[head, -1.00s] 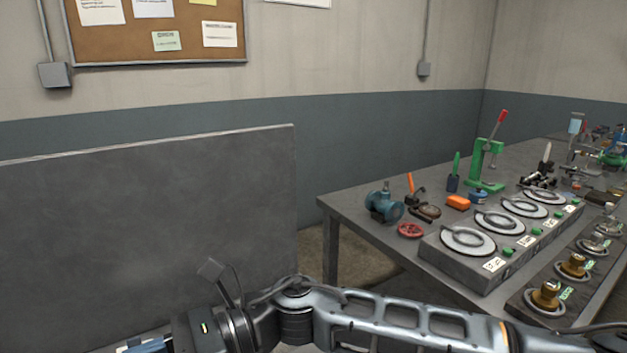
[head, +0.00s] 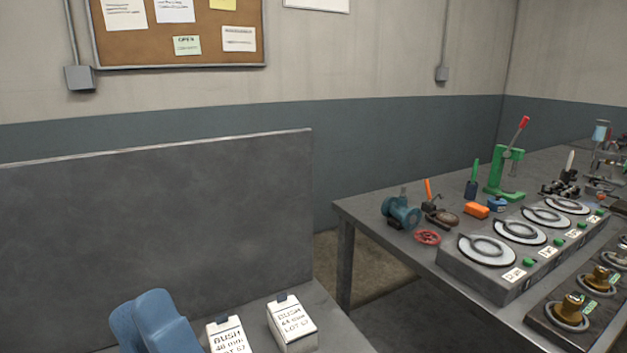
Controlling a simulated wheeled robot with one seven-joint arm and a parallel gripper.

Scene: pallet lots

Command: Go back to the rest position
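My gripper and arm are out of the head view now, so I cannot see whether the gripper is open or holds anything. No marked rest position shows. Two white boxes stand at the bottom of the head view on a grey surface. One box (head: 292,325) reads "BUSH 44 mm LOT 67". The other box (head: 229,337) reads "BUSH 48 mm" and is cut off by the lower edge. A blue rounded object (head: 158,325) is left of them, also partly cut off.
A grey upright panel (head: 150,215) stands behind the boxes. The workbench (head: 365,222) at the right carries a green press (head: 503,172), a blue vise (head: 400,211), a red handwheel (head: 428,237) and a block with several round discs (head: 487,250). A floor gap separates the two surfaces.

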